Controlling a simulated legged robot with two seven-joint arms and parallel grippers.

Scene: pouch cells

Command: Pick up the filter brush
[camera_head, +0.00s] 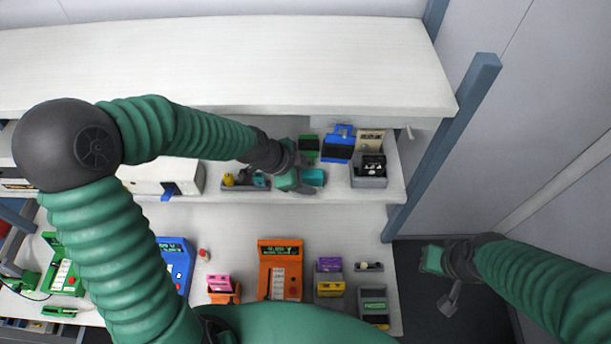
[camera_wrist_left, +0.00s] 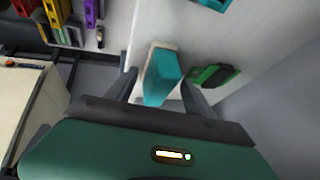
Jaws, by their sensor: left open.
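A teal block with a pale beige side (camera_wrist_left: 162,76), which I take to be the filter brush, lies between the two fingers of my left gripper (camera_wrist_left: 160,84) in the left wrist view. The fingers are open, one on each side; I cannot tell whether either touches it. In the head view a teal block (camera_head: 314,177) shows at the left gripper (camera_head: 304,179), over the middle shelf, partly hidden by the gripper. My right gripper (camera_head: 441,278) hangs at the right, apart from the shelves; its jaw opening is unclear.
Green (camera_head: 308,146) and blue (camera_head: 338,148) items and a grey bin (camera_head: 369,178) sit close by on the middle shelf. The upper shelf (camera_head: 230,60) overhangs behind. An orange device (camera_head: 280,270) and several small bins stand on the lower surface. A blue-grey post (camera_head: 440,150) rises at the right.

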